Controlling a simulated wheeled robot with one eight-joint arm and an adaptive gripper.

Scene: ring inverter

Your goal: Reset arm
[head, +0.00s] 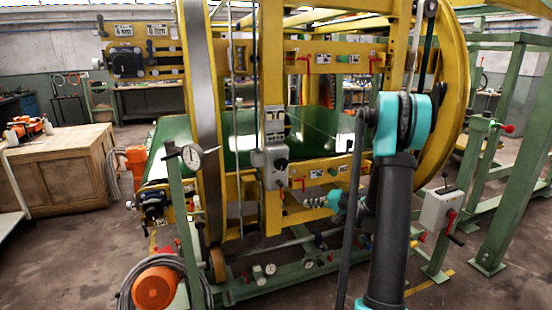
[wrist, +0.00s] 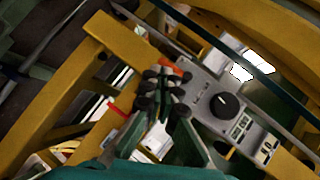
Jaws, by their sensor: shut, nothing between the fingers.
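My arm stands at the right of the head view, with dark links and teal joints. My gripper (head: 312,202) is at the end of the arm, pointing left toward the yellow frame of the machine (head: 272,80). In the wrist view my gripper (wrist: 162,88) shows dark fingertips drawn together, with nothing held. Behind the fingertips lies a grey control panel (wrist: 200,92) with a black round knob (wrist: 225,104). Whether the fingertips touch the panel cannot be told.
A grey switch box (head: 270,165) is on a yellow post left of my arm. A green-legged stand with a grey lever box (head: 437,210) is close on the right. A wooden crate (head: 62,165) stands at the left. Open floor (head: 70,265) lies at the front left.

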